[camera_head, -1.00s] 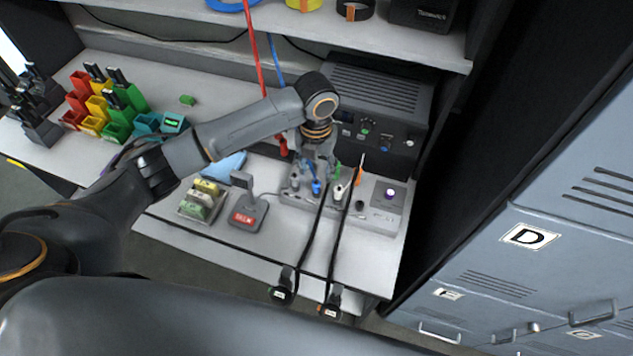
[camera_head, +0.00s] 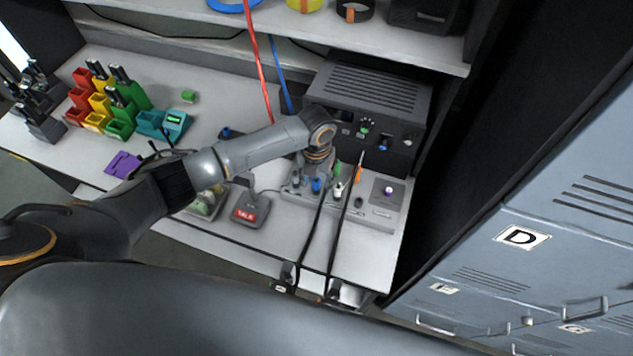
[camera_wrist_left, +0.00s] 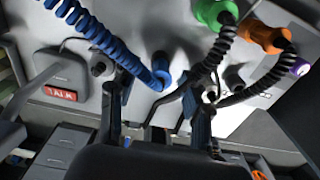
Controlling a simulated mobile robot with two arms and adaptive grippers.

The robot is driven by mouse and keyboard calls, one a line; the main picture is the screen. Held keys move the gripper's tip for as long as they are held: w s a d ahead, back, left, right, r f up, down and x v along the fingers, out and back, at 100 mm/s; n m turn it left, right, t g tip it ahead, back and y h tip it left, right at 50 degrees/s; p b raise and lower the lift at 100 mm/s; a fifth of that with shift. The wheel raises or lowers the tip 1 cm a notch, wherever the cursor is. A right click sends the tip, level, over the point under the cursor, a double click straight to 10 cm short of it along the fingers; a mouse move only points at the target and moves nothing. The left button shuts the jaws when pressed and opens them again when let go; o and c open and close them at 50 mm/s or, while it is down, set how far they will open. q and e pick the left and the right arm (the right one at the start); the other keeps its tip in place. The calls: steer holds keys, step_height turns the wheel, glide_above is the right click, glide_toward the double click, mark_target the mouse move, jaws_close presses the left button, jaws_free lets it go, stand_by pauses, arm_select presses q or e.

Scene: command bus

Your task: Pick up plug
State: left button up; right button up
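Several coloured plugs stand in a grey patch panel (camera_head: 376,218) on the desk. A blue plug (camera_head: 316,186), a white plug (camera_head: 338,190), a green plug (camera_head: 337,169) and an orange plug (camera_head: 359,174) show in the head view. My left gripper points down at the panel's left part; its fingertips are mostly hidden in the head view. In the left wrist view its two dark fingers (camera_wrist_left: 157,112) are apart. The blue plug (camera_wrist_left: 160,72) is ahead, between the fingers in the picture; contact cannot be told. The green plug (camera_wrist_left: 213,12) and orange plug (camera_wrist_left: 262,36) are to the right.
A TALK box (camera_head: 250,209) stands left of the panel. A dark console (camera_head: 370,105) stands behind it. Black cables (camera_head: 313,237) run to the desk's front edge. Coloured bins (camera_head: 105,105) are at the left. Lockers (camera_head: 540,240) stand at the right. The desk's front right is clear.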

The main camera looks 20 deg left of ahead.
mark_target(317, 179)
arm_select(q)
steer(key=c, duration=0.7)
steer(key=shift+c, duration=0.7)
arm_select(e)
steer(key=shift+w, duration=0.65)
arm_select(q)
steer(key=shift+w+r, duration=0.1)
steer(key=shift+r+b, duration=0.45)
steer(key=shift+b, duration=0.05)
step_height(317, 179, up, 2)
steer(key=shift+r+b, duration=0.15)
steer(key=shift+b, duration=0.45)
steer(key=s+d+r+b, duration=0.3)
steer(key=s+d+r, duration=0.3)
steer(key=s+r, duration=0.3)
steer(key=shift+s+r, duration=0.35)
steer(key=shift+s, duration=1.55)
arm_select(e)
steer(key=shift+s+d+f, duration=0.1)
steer(key=shift+s+f, duration=0.05)
steer(key=shift+f, duration=2.65)
